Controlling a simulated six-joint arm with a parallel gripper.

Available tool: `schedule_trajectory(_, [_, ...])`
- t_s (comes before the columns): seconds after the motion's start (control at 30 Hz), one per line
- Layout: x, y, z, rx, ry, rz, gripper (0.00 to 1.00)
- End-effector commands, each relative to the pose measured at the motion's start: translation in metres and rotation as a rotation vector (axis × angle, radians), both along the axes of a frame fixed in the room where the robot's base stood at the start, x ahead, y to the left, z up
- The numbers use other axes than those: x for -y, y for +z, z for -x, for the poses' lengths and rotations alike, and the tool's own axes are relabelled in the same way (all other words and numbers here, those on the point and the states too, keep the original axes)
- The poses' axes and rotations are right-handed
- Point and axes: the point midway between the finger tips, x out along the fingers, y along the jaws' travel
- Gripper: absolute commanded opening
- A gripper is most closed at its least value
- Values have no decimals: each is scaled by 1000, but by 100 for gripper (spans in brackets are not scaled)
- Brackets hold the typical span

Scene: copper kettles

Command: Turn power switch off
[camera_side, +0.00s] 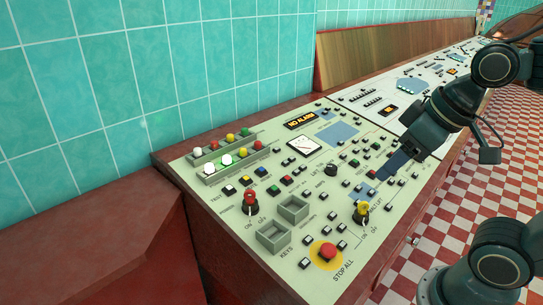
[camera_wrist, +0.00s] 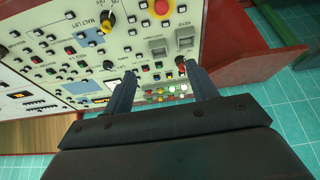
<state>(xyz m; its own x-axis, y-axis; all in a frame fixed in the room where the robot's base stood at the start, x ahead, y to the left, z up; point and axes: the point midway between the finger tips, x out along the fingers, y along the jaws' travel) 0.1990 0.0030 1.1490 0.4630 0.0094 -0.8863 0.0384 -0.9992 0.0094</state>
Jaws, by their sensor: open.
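A switch with a red handle (camera_side: 250,199) stands on the pale green panel, with ON and OFF marked beside it; its other label is too small to read surely. In the wrist view the red-handled switch (camera_wrist: 181,62) shows close to the right fingertip in the picture. A similar switch with a yellow handle (camera_side: 362,209) stands nearer the panel's front edge; it shows at the top of the wrist view (camera_wrist: 106,22). My gripper (camera_side: 394,166) is open and empty, over the panel's right side, up and right of both switches. Its two fingers (camera_wrist: 158,76) are spread apart.
A red mushroom STOP ALL button (camera_side: 327,251) on a yellow disc sits at the front corner. Two grey open boxes (camera_side: 283,221) stand between the switches. Coloured round buttons (camera_side: 228,158) line the back. A tiled wall (camera_side: 150,90) rises behind the panel.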

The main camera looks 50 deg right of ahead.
Motion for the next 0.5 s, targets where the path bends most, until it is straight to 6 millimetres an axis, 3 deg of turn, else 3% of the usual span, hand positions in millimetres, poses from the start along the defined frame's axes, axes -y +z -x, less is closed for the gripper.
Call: schedule_trajectory(0.5, [-13,-4,-105,-50,189,28,58])
